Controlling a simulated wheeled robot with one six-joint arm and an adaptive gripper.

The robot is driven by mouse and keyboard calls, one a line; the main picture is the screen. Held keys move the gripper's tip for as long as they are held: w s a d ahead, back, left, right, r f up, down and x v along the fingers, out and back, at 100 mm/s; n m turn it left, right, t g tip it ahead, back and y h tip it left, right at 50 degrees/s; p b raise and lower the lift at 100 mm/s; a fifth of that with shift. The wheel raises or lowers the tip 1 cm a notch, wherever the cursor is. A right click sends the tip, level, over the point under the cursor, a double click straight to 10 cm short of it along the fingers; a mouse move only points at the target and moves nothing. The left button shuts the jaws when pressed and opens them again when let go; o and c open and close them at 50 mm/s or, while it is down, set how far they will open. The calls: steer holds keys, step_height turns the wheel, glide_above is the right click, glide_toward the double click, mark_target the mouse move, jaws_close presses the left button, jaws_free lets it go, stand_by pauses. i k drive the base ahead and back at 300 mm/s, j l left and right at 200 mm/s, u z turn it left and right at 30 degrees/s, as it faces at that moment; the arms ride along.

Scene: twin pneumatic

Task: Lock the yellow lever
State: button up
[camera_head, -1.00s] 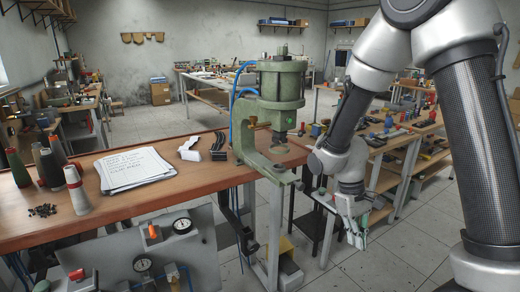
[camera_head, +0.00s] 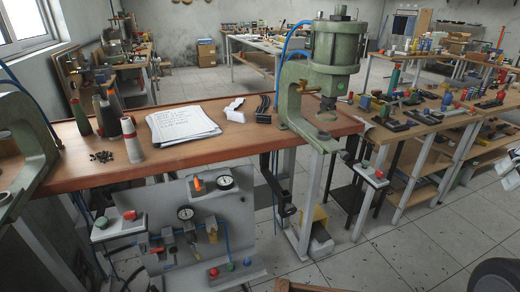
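A grey panel (camera_head: 245,205) hangs under the front of the wooden bench. It carries an upright orange lever (camera_head: 198,184) just left of the upper pressure gauge (camera_head: 225,182). A small orange-yellow part (camera_head: 211,231) sits lower on the pneumatic line, right of the second gauge (camera_head: 185,213). No clearly yellow lever stands out, and I cannot tell which of these two parts is the lever or whether either is locked.
A green press (camera_head: 333,60) stands on the bench's right end, another green press (camera_head: 25,150) at the left edge.

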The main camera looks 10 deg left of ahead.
mark_target(198, 258)
steer(key=u, duration=1.65)
steer(key=i+l, duration=0.25)
steer(key=l, duration=0.3)
